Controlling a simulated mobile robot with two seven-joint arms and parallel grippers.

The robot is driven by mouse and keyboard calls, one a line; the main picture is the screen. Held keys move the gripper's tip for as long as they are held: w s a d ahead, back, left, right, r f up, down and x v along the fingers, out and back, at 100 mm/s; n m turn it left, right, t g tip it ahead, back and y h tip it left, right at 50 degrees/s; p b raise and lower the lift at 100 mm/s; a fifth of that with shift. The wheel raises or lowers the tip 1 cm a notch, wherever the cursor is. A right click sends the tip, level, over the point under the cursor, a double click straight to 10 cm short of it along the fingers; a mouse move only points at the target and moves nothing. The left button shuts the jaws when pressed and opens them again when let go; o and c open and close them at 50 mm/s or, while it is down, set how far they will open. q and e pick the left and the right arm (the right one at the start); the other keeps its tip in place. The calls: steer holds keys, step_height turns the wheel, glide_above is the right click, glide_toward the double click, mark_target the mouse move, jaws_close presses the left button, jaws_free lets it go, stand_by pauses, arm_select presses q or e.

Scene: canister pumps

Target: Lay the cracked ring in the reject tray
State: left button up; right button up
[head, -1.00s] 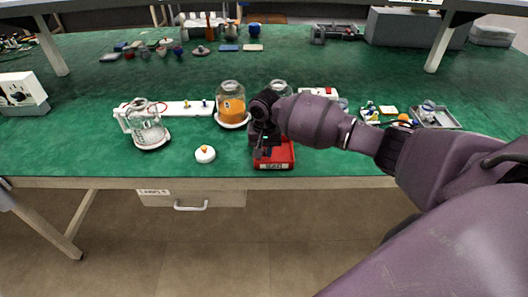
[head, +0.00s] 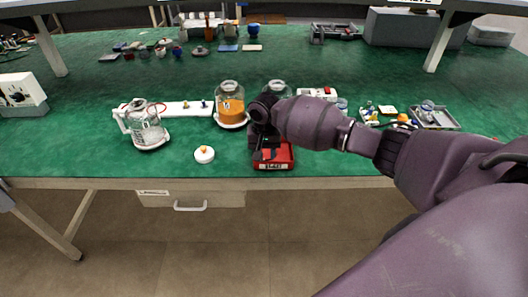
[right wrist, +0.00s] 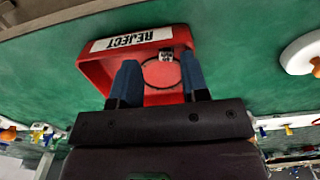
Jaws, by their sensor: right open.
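The red reject tray (head: 284,157) stands at the front edge of the green bench in the head view. In the right wrist view the tray (right wrist: 96,72) shows its REJECT label. A thin dark ring (right wrist: 144,75) lies on the tray floor, beside a small white tag with dark marks. I cannot make out a crack in it. My right gripper (right wrist: 160,84) is open, its two blue fingers over the tray with the ring visible between and beyond them. In the head view the right gripper (head: 264,153) partly hides the tray. My left gripper is not in view.
A white-lidded knob piece (head: 204,155) and a glass canister with a handle (head: 148,130) stand left of the tray. An orange-filled jar (head: 231,106) and another jar (head: 279,88) stand behind. A grey tray of parts (head: 436,118) is at right.

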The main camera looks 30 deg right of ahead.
steer(key=shift+r, duration=0.3)
step_height(320, 180, up, 11)
steer(key=p, duration=0.2)
steer(key=s+a+f+n+t+y, duration=0.1)
steer(key=s+a+f+n+t, duration=0.2)
steer(key=s+f, duration=0.45)
steer(key=s+a+f+n+t+y, duration=0.15)
steer(key=s+a+f, duration=0.35)
steer(key=f, duration=0.6)
steer(key=s+d+n+t+h, duration=0.2)
steer(key=s+t, duration=0.5)
steer(key=s, duration=1)
steer(key=shift+f+n+h, duration=0.2)
steer(key=shift+n+h, duration=0.15)
steer(key=shift+n, duration=0.1)
steer(key=shift+w+a, duration=0.1)
